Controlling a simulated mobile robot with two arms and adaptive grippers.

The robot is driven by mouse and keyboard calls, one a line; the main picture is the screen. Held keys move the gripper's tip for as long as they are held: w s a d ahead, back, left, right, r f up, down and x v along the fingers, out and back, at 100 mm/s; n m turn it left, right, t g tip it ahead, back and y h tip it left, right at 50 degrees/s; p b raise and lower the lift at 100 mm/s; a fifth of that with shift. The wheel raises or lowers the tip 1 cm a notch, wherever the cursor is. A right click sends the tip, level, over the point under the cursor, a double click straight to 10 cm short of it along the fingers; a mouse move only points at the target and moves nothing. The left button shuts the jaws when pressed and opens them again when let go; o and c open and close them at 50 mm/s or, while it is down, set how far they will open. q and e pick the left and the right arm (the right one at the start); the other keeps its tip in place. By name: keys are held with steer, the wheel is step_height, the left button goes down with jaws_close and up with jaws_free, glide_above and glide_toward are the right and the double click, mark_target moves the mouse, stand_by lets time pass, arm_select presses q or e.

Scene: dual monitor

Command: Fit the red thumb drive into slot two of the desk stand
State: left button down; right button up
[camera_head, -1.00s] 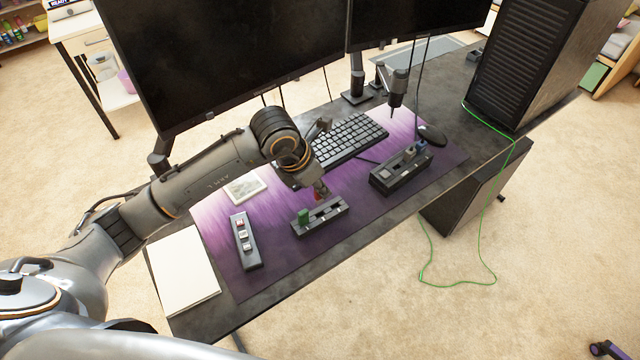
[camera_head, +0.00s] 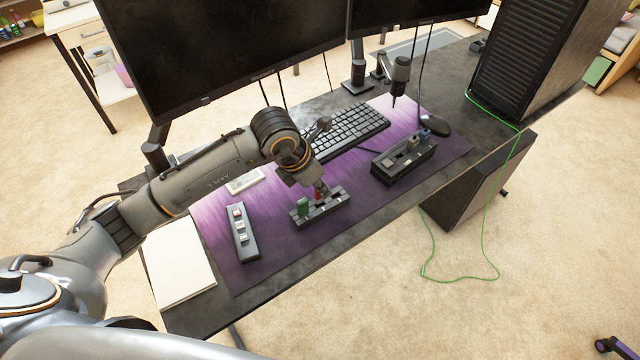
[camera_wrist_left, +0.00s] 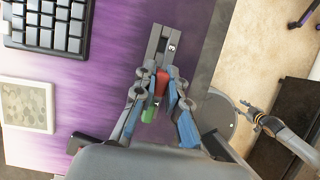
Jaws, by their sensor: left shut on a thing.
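The desk stand (camera_head: 334,211) is a dark slotted bar on the purple mat, also in the left wrist view (camera_wrist_left: 155,43), where a "3" marks its far part. A green drive (camera_head: 302,207) stands upright near its left end and shows in the wrist view (camera_wrist_left: 149,113). My left gripper (camera_head: 318,187) is shut on the red thumb drive (camera_wrist_left: 161,84) over the stand's middle, right of the green drive. The drive's lower end is at or just above the stand; I cannot tell if it is in a slot. My right gripper (camera_wrist_left: 254,112) shows small beyond the desk edge, its jaws unclear.
A grey strip with small keys (camera_head: 243,236) lies left of the stand. A dark holder with drives (camera_head: 400,165) stands to the right. The keyboard (camera_head: 350,132) and monitors are behind. The mat in front of the stand is clear.

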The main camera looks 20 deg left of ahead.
arm_select(q)
steer(key=shift+b, duration=0.5)
stand_by(1.2)
steer(key=shift+f+b, duration=1.25)
steer(key=shift+f, duration=0.2)
steer(key=c, duration=1.3)
jaws_free()
steer(key=shift+r, duration=0.1)
steer(key=v, duration=1.2)
